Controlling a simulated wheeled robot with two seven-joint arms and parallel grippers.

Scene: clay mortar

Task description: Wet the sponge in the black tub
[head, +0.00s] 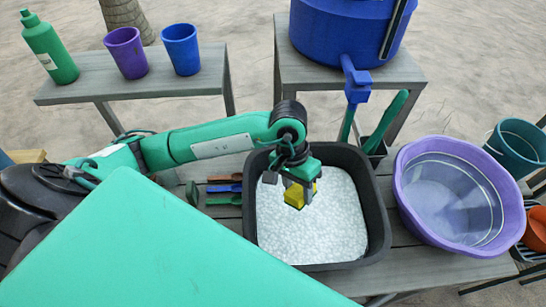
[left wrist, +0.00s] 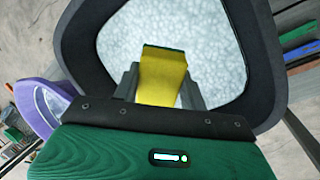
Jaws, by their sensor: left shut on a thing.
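The black tub (head: 376,225) stands on the grey bench and holds whitish, foamy-looking contents. Its dark rim (left wrist: 262,75) also shows in the left wrist view. My left gripper (head: 300,190) points down over the tub's upper middle. It is shut on a yellow sponge (head: 293,196), which also shows between the fingers in the left wrist view (left wrist: 163,78). The sponge has a thin dark green edge. I cannot tell whether the sponge touches the contents. My right gripper is not in view.
A purple basin (head: 408,205) with clear liquid stands right of the tub. Small coloured tools (head: 224,188) lie left of it. A blue barrel (head: 340,30) with a tap stands behind. A green bottle (head: 50,48) and two cups stand on the back-left bench.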

